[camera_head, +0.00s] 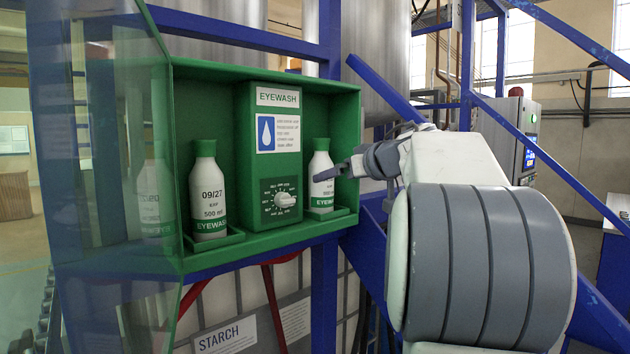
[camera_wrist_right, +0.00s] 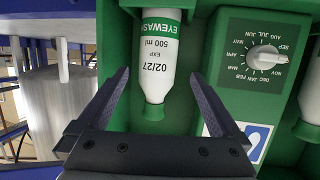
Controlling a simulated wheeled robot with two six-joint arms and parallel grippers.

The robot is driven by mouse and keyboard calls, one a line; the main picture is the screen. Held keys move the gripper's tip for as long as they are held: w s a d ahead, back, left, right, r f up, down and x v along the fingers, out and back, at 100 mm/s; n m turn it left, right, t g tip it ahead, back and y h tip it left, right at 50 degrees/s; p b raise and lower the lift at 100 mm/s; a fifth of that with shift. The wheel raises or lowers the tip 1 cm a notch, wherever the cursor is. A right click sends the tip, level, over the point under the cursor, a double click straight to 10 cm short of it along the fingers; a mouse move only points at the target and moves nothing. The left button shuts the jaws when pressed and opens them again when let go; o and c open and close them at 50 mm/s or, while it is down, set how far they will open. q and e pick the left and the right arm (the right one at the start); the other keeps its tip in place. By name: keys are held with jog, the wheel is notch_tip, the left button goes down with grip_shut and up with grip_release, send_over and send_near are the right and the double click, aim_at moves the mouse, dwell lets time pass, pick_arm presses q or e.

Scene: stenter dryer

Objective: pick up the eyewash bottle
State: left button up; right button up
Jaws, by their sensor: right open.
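The right-hand eyewash bottle (camera_head: 320,161), white with a dark green cap and green base band, stands upright in the right bay of the green eyewash cabinet (camera_head: 216,70). A second eyewash bottle (camera_head: 209,185), marked 09/27, stands in the left bay. My right gripper (camera_head: 322,177) reaches in from the right and partly hides the right-hand bottle. In the right wrist view, which is upside down, my open right gripper (camera_wrist_right: 160,78) has one finger on each side of the bottle (camera_wrist_right: 158,68) marked 02/27, with visible gaps. My left gripper is not in view.
A centre panel with a white dial (camera_head: 285,200) divides the two bays. A clear cover (camera_head: 105,130) stands open at the left. Green holders surround the bottle bases. Blue frame beams (camera_head: 545,135) run behind and beside my right arm.

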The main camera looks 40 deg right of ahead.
aim_at(321, 184)
jog(key=x, duration=0.3)
jog(key=shift+w+d+f, duration=0.1)
jog(key=shift+w+d, duration=0.05)
jog(key=shift+d, duration=0.2)
jog(key=shift+f+p+x, duration=0.15)
jog(key=shift+p+x, duration=0.2)
jog(key=shift+x, duration=1)
jog(key=shift+f+p+x, duration=0.1)
jog(key=shift+p+x, duration=0.25)
jog(key=shift+x, duration=1)
jog(key=shift+a, duration=0.15)
grip_shut()
jog(key=shift+r, duration=0.1)
